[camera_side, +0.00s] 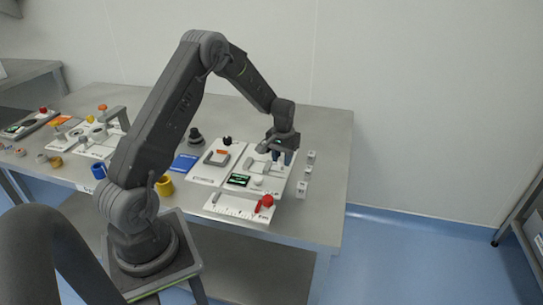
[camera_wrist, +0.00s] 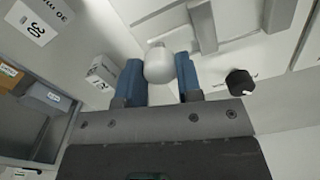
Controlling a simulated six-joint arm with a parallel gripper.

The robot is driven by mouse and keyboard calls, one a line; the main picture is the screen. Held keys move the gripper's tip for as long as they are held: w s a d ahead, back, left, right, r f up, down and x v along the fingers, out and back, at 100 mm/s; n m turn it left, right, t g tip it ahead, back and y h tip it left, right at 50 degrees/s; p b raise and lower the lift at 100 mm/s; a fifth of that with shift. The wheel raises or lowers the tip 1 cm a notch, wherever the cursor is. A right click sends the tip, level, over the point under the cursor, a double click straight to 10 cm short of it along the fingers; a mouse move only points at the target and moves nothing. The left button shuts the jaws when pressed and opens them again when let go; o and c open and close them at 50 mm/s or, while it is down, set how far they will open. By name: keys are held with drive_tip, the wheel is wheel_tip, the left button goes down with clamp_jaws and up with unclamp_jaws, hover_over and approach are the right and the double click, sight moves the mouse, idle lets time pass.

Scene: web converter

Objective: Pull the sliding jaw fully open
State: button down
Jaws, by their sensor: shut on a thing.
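My gripper (camera_side: 283,158) is low over the right part of a white panel (camera_side: 252,182) on the bench. In the wrist view its two blue fingers (camera_wrist: 160,80) press on both sides of a pale rounded knob (camera_wrist: 159,64). Grey bars stand on the panel just beyond the knob: a long one (camera_wrist: 203,26) and a shorter one (camera_wrist: 279,13). The knob sits next to the long bar, which looks like part of the sliding jaw; the link between them is not clear. In the side view my gripper hides the knob.
Small labelled blocks stand right of the panel, one (camera_side: 301,189) near the bench edge; one also shows beside my left finger (camera_wrist: 102,72). A black knob (camera_wrist: 240,82) is right of my fingers. A ruler plate with a red ball (camera_side: 268,200) lies in front.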

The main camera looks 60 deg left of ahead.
drive_tip(key=shift+w+d, duration=0.25)
drive_tip(key=c, duration=0.8)
unclamp_jaws()
drive_tip(key=shift+r, duration=0.1)
wheel_tip(320, 180, up, 14)
drive_tip(key=shift+f, duration=0.15)
